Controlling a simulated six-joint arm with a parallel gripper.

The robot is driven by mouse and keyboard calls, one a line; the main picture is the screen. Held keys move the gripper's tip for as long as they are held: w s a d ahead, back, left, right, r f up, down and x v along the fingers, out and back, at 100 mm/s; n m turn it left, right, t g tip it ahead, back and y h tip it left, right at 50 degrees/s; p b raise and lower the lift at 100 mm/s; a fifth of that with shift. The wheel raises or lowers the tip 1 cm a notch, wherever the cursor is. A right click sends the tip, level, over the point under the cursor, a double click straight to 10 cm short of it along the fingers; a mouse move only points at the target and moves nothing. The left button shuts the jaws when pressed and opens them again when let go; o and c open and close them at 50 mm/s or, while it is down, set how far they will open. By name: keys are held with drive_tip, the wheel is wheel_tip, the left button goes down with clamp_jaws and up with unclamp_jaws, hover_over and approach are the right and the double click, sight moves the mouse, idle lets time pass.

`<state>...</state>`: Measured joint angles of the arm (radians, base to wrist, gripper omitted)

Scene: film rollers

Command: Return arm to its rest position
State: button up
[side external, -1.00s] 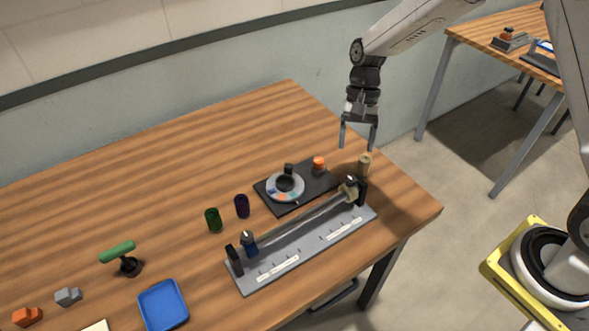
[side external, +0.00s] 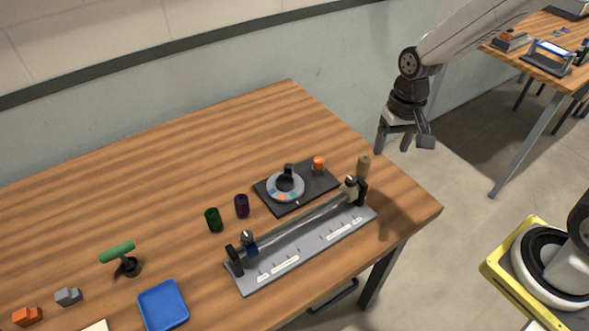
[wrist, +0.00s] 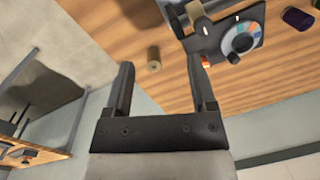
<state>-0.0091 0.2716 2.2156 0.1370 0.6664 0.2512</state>
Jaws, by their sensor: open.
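My gripper (side external: 404,140) is open and empty. In the side external view it hangs in the air past the right edge of the wooden table (side external: 200,140), to the right of the tan roller. In the wrist view my gripper (wrist: 160,75) shows two fingers spread apart with nothing between them. The tan roller (side external: 363,166) stands upright on the table near its right corner; in the wrist view the tan roller (wrist: 154,60) shows beyond the fingers, apart from them.
A grey roller fixture (side external: 300,247) with a long bar lies on the table, beside a black plate (side external: 320,182) with a coloured dial (side external: 285,187). Green (side external: 213,220) and purple (side external: 242,206) rollers, a blue tray (side external: 163,305) and a green-handled tool (side external: 117,252) stand left. A second table (side external: 540,62) stands behind right.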

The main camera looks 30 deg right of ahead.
drive_tip(key=s+d+n+t+h, duration=0.1)
drive_tip(key=s+n+t, duration=0.1)
drive_tip(key=s+n, duration=0.2)
drive_tip(key=shift+s+d+r+t, duration=0.3)
drive_tip(key=shift+s+d+r, duration=0.1)
drive_tip(key=shift+s, duration=0.7)
